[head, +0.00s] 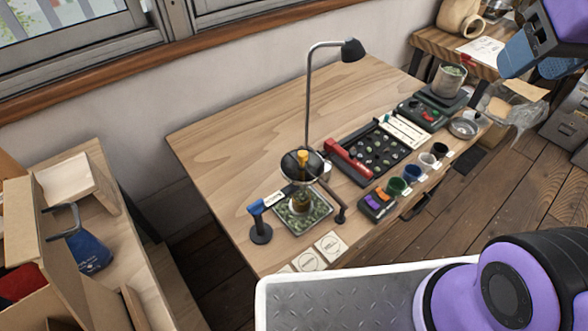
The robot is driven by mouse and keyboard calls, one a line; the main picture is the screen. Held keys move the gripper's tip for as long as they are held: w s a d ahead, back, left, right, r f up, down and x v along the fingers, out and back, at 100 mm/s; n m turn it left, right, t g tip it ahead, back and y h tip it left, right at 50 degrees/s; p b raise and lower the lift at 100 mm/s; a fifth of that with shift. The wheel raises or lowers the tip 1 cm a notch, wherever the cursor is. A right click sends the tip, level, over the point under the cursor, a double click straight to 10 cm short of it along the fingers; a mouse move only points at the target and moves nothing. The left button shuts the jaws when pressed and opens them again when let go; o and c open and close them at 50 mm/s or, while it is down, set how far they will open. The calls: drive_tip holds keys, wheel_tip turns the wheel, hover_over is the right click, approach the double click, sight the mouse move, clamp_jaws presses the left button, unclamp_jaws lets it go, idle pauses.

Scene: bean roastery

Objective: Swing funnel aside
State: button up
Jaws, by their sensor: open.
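The funnel (290,164) is a dark bowl with a pale rim on the work table. An orange knob (302,157) shows at it. It sits above a small jar (300,202) that stands on a square tray of green beans (287,221). A slim dark post (340,212) stands just right of the tray and seems to carry the funnel; the joint is hard to make out.
A sample board (370,152) with a red bar and several small cups, including a green one (397,186), stand to the right. The table's left back (235,130) is clear.

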drive_tip(key=shift+c, duration=1.1)
drive_tip(key=shift+w+a, duration=0.15)
drive_tip(key=w+a+f+m+g+y, duration=0.2)
drive_tip(key=w+a+f, duration=0.3)
drive_tip(key=w+a, duration=0.4)
drive_tip(key=m+g+y, duration=0.2)
drive_tip(key=m+g, duration=0.4)
drive_tip(key=m, duration=0.3)
hover_over(255, 203)
drive_tip(key=w+d, duration=0.3)
drive_tip(key=d, duration=0.1)
wheel_tip(255, 203, down, 25)
drive_tip(key=x, duration=1.1)
drive_tip(key=shift+s+f, duration=0.15)
drive_tip(key=shift+f, duration=0.2)
drive_tip(key=shift+c, duration=0.3)
